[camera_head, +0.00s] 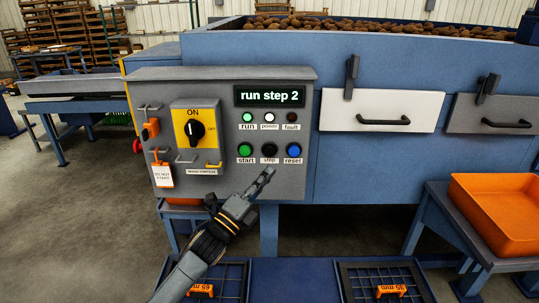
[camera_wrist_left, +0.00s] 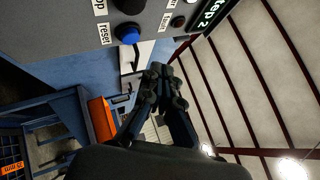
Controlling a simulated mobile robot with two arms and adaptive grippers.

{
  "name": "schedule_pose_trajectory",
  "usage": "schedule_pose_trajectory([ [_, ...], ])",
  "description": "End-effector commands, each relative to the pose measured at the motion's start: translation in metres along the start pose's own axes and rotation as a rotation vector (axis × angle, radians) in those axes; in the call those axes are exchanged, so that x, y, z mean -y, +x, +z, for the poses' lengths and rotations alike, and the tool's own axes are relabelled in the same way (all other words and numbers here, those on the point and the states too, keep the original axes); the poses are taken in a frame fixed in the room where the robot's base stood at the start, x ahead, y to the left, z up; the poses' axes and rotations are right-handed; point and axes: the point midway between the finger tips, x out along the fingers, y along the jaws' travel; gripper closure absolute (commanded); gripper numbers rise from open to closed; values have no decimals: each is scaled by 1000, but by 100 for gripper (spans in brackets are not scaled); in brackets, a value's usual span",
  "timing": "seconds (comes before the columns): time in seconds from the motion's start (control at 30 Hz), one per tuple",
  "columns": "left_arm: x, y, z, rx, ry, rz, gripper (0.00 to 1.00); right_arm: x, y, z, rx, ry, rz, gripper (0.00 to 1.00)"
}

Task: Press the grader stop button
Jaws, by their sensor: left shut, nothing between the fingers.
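The black stop button (camera_head: 269,149) sits on the grey control panel (camera_head: 220,87), between the green start button (camera_head: 245,149) and the blue reset button (camera_head: 293,149). My left gripper (camera_head: 267,174) is shut and empty, its tips just below the stop button's label in the head view. I cannot tell whether the tips touch the panel. In the left wrist view the shut fingertips (camera_wrist_left: 158,72) show near the blue reset button (camera_wrist_left: 128,35), and the black button (camera_wrist_left: 130,6) is cut by the top edge. My right gripper is not in view.
The display (camera_head: 270,96) reads "run step 2"; the green run lamp (camera_head: 247,117) and white power lamp (camera_head: 269,117) look lit, the fault lamp dark. A yellow rotary switch (camera_head: 196,128), hooks and tags are left. An orange bin (camera_head: 500,205) stands right. Screens lie below.

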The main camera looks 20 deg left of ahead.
Motion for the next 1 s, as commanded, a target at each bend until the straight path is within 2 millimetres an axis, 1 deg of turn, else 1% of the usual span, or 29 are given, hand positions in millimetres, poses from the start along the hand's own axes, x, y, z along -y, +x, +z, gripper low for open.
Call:
schedule_pose_trajectory([
  [0.03,-6,5,4,0,2,-1,100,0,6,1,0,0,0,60],
  [0.1,-12,12,9,0,3,-1,100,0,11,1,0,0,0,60],
  [0.27,-22,28,21,1,3,-2,100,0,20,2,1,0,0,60],
  [0.3,-26,30,23,1,2,-1,100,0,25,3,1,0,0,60],
  [0.43,-32,39,29,0,2,-1,100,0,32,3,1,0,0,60],
  [0.6,-34,45,34,0,1,0,100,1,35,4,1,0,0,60],
  [1.0,-34,46,34,0,0,1,100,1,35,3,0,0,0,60],
])
